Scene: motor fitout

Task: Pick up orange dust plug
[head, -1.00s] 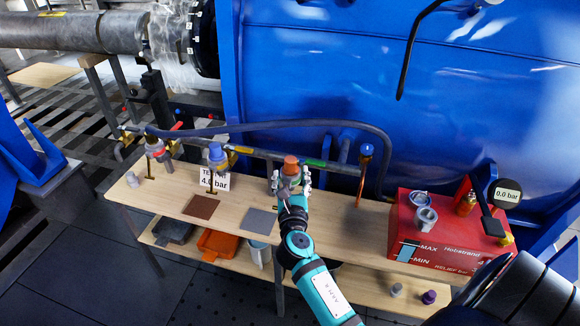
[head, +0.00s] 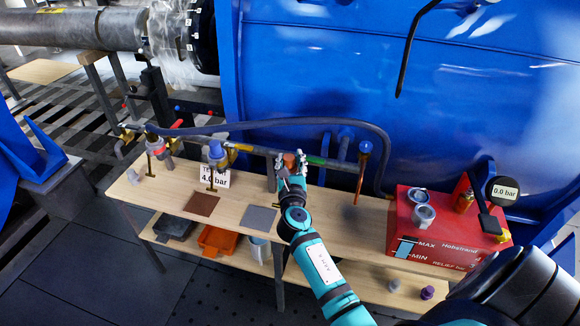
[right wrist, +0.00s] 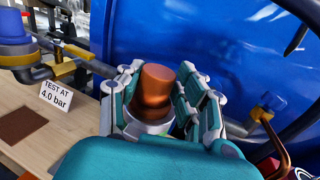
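The orange dust plug (head: 289,160) sits upright at the pipe run along the back of the wooden bench. In the right wrist view the plug (right wrist: 155,88) is an orange-brown cylinder standing above a pale grey collar (right wrist: 150,127). My right gripper (head: 291,161) has its fingers spread on both sides of the plug. My left gripper is not in view.
The wooden bench (head: 232,195) holds a brown mat (head: 201,204), a grey mat (head: 258,219) and a red box (head: 450,232) with a gauge. A blue-capped fitting (head: 216,150) stands left of the plug. A copper pipe with a blue top (head: 365,147) stands right.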

